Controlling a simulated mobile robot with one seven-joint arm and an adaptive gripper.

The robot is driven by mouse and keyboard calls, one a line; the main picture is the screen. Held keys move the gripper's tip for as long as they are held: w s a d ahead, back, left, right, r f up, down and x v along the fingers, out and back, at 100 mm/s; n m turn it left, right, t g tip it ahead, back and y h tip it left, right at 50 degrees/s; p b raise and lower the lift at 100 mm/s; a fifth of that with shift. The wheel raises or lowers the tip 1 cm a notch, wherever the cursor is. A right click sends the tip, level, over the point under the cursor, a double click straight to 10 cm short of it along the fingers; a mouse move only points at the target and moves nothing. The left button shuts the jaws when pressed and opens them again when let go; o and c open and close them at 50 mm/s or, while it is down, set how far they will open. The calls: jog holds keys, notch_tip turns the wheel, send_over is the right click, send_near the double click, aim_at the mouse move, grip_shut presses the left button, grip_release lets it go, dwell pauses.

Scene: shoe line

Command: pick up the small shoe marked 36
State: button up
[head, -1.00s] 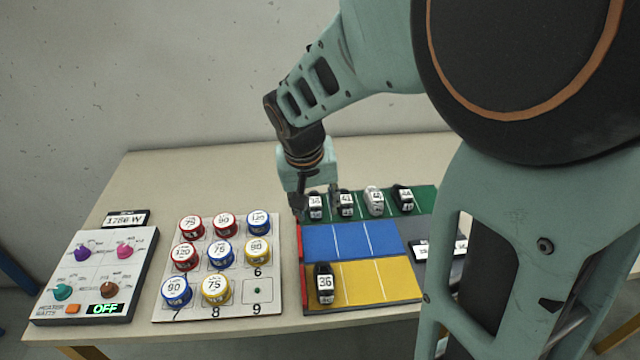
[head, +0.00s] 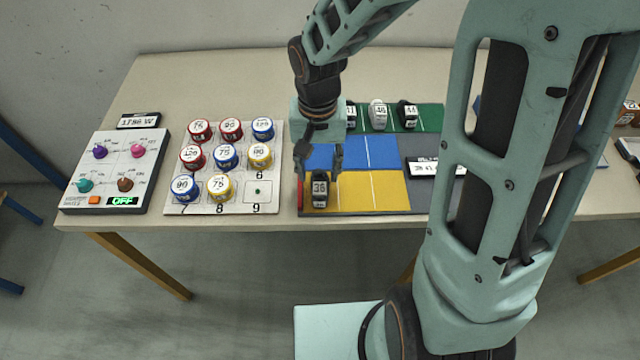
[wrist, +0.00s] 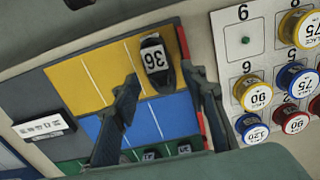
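The small black shoe marked 36 (head: 319,188) stands on the left part of the yellow row (head: 387,190) of the sorting board. In the wrist view the shoe (wrist: 155,58) shows its white 36 label upside down near the top middle. My gripper (head: 319,172) is above and just behind the shoe, fingers pointing down. In the wrist view my gripper (wrist: 160,78) is open, with one finger on each side of the shoe's line. The shoe appears at or just past the fingertips, and I cannot tell whether they touch it.
Several other shoes stand on the green row (head: 432,118) behind; my gripper partly hides that row. The blue row (head: 382,152) looks empty where visible. Left are a white board of numbered cans (head: 210,207) and a control panel (head: 117,168) reading OFF. A black-and-white sign (head: 436,168) lies right.

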aim_at(320, 181)
notch_tip(320, 181, down, 5)
jog(key=shift+d+f, duration=0.15)
jog(key=c, duration=0.9)
